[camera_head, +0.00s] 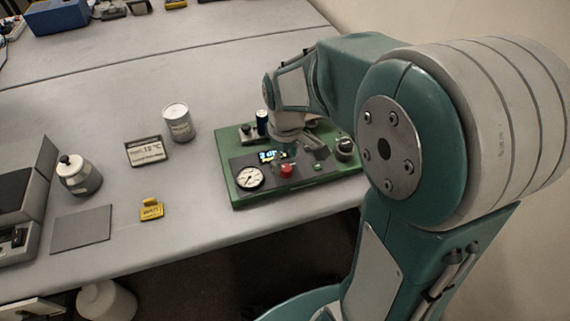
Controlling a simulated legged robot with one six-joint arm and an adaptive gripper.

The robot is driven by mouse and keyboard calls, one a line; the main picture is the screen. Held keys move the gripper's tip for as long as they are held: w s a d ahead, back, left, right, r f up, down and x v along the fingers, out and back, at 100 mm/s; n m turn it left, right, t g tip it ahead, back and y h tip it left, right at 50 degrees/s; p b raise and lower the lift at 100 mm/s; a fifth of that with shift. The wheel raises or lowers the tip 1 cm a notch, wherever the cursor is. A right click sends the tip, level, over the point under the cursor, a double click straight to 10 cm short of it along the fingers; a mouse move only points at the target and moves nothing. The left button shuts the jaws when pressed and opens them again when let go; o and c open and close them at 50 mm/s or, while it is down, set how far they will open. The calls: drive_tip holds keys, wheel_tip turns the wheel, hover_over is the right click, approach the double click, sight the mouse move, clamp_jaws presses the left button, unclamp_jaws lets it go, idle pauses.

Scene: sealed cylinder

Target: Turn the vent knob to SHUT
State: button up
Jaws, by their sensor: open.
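A green control panel (236,193) lies on the table. A dark round knob (345,147) stands at its right end; any vent or SHUT lettering is too small to read. A red button (286,170) and a round white gauge (249,179) are near the front edge, with a small lit display (273,156) behind them. My gripper (289,150) reaches down over the middle of the panel, left of the dark knob and apart from it. It is open; its fingers are small and hard to make out. My arm hides part of the panel's back.
Left of the panel are a white can (178,123), a small sign (146,151), a yellow tag (151,210), a lidded jar (79,175) and a grey mat (81,229). The table behind is mostly clear.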

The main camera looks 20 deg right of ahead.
sight(285, 167)
wheel_tip(285, 167, up, 9)
drive_tip(key=shift+r, duration=0.2)
idle(0.5)
